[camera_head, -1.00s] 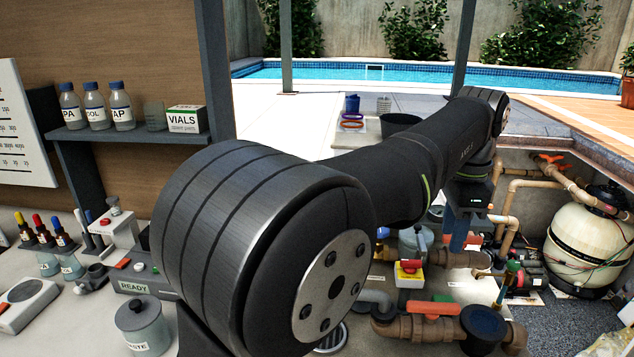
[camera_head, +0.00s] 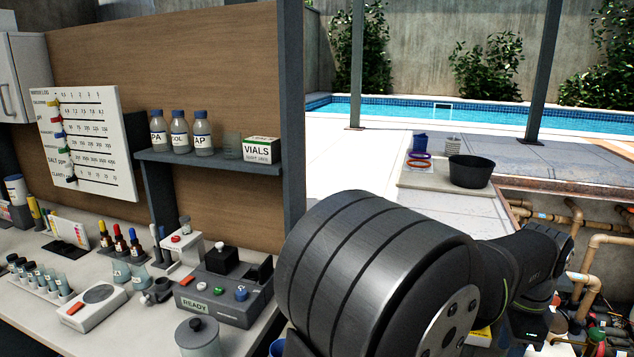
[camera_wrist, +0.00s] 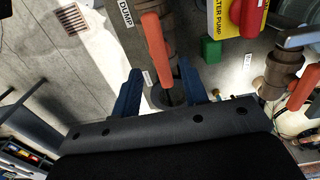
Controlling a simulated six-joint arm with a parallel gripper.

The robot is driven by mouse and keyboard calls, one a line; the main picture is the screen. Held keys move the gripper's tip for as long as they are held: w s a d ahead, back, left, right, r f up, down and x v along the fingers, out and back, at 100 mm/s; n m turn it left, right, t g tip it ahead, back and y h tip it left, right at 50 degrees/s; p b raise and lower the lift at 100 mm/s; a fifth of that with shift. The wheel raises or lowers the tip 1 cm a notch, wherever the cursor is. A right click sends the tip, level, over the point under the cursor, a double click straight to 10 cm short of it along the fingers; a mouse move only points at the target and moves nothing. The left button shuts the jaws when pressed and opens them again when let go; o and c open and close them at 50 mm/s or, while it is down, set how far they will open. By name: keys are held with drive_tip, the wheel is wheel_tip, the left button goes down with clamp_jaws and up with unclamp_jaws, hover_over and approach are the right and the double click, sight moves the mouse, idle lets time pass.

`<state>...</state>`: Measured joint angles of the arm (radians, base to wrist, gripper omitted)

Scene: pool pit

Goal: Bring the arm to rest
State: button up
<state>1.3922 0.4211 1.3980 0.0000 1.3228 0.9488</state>
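My gripper (camera_wrist: 160,92) shows in the wrist view with its two blue fingers wide apart. I see nothing held between them. Beyond the fingers is a brown pipe valve with an orange handle (camera_wrist: 156,48), next to a DUMP label (camera_wrist: 125,12). I cannot tell how far the fingertips are from it. In the head view my arm reaches over to the lower right, and its large dark joint hides the middle of the picture. The fingers cannot be made out there.
The bench at left holds a grey READY device (camera_head: 222,306), a lidded pot (camera_head: 198,338) and dropper bottles. A shelf (camera_head: 215,160) carries bottles and a VIALS box (camera_head: 261,150). Pipes (camera_head: 600,250) fill the pit at right. A black tub (camera_head: 470,171) stands on the paving.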

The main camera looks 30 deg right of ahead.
drive_tip(key=shift+f, duration=1.9)
drive_tip(key=shift+r, duration=0.1)
wheel_tip(320, 180, up, 17)
wheel_tip(320, 180, down, 17)
drive_tip(key=shift+f, duration=0.1)
drive_tip(key=shift+m, duration=0.3)
wheel_tip(320, 180, up, 18)
wheel_tip(320, 180, down, 9)
drive_tip(key=n, duration=1.4)
drive_tip(key=shift+d+f, duration=0.15)
drive_tip(key=shift+d, duration=0.25)
